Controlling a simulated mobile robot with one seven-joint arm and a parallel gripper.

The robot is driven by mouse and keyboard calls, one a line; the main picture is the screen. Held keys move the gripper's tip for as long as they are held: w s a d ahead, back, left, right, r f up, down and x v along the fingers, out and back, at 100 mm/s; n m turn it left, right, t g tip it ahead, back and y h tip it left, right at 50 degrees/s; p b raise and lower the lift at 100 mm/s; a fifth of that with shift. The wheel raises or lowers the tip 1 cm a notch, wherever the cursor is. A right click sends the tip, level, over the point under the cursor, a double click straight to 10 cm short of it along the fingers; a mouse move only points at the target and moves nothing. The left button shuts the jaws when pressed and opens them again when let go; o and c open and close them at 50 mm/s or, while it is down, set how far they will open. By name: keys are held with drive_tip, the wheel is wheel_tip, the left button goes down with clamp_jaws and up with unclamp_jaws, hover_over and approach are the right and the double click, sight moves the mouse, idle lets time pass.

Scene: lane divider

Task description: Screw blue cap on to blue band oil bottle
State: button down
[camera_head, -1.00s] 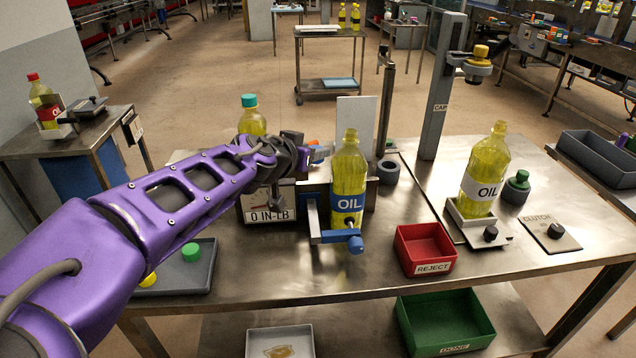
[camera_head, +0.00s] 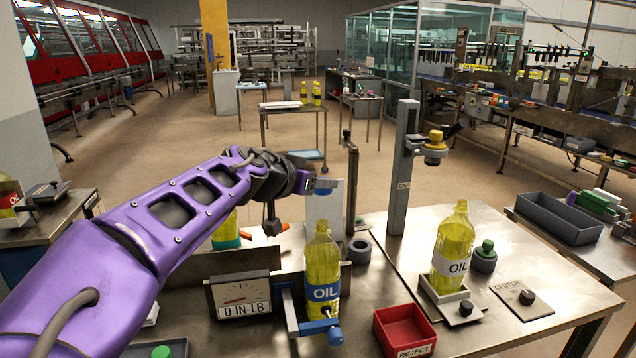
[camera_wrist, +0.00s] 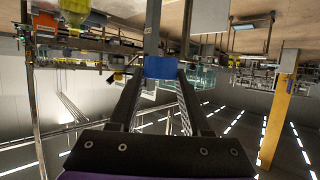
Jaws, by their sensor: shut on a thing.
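The blue band oil bottle (camera_head: 322,266) stands upright in a holder with a blue-handled clamp (camera_head: 333,334) on the bench in the head view. Its neck (camera_head: 322,229) is open, with no cap on it. My gripper (camera_head: 318,187) is shut on the blue cap (camera_head: 325,191) and holds it in the air above the bottle neck, clearly apart from it. In the wrist view the blue cap (camera_wrist: 160,67) sits between the two fingertips. The exact tilt of the cap is hard to tell.
A torque gauge reading 0 IN-LB (camera_head: 242,297) stands left of the bottle. A tall dark post (camera_head: 352,190) and a grey ring (camera_head: 359,251) are behind it. To the right are the red reject bin (camera_head: 404,330), a white-label bottle (camera_head: 454,248) and the cap column (camera_head: 402,165).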

drive_tip(key=shift+f, duration=0.15)
drive_tip(key=b, duration=0.5)
hover_over(318, 234)
drive_tip(key=shift+f, duration=2.8)
drive_tip(key=shift+f+b, duration=1)
drive_tip(key=shift+f, duration=0.4)
drive_tip(key=shift+c, duration=1.4)
unclamp_jaws()
drive_tip(key=shift+r, duration=0.15)
